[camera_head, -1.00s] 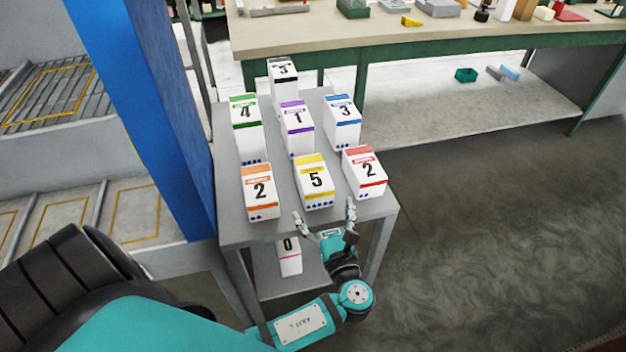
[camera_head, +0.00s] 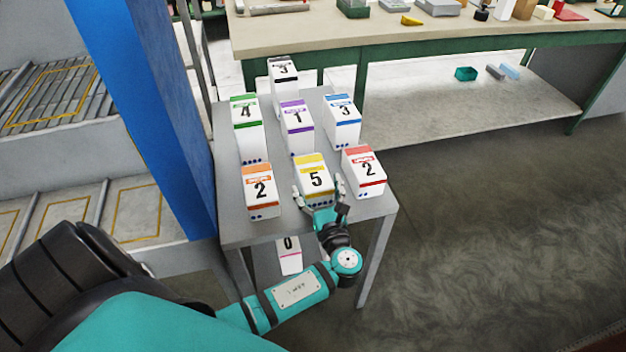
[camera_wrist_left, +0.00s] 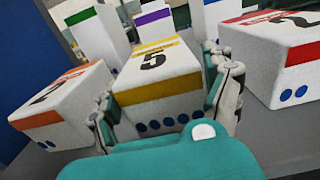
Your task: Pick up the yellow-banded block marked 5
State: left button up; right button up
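The yellow-banded white block marked 5 (camera_head: 314,176) stands in the front row on the grey table, between the orange 2 and red 2 blocks. My left gripper (camera_head: 319,193) is at its front end, with one finger on each side of it. In the left wrist view the block marked 5 (camera_wrist_left: 158,72) lies between the two fingers of the gripper (camera_wrist_left: 168,110), which are spread. A gap shows beside the left finger; the right finger is close to the block's side, and I cannot tell whether it touches. My right gripper is not in view.
The orange 2 block (camera_head: 261,190) is close on the left, the red 2 block (camera_head: 363,171) on the right. Behind stand the purple 1 (camera_head: 297,126), green 4 (camera_head: 247,127) and blue 3 (camera_head: 342,120) blocks. A blue post (camera_head: 150,110) rises at left.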

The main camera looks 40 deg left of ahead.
pick_arm(q)
jog(key=c, duration=0.7)
jog(key=shift+r, duration=0.1)
jog(key=shift+c, duration=0.2)
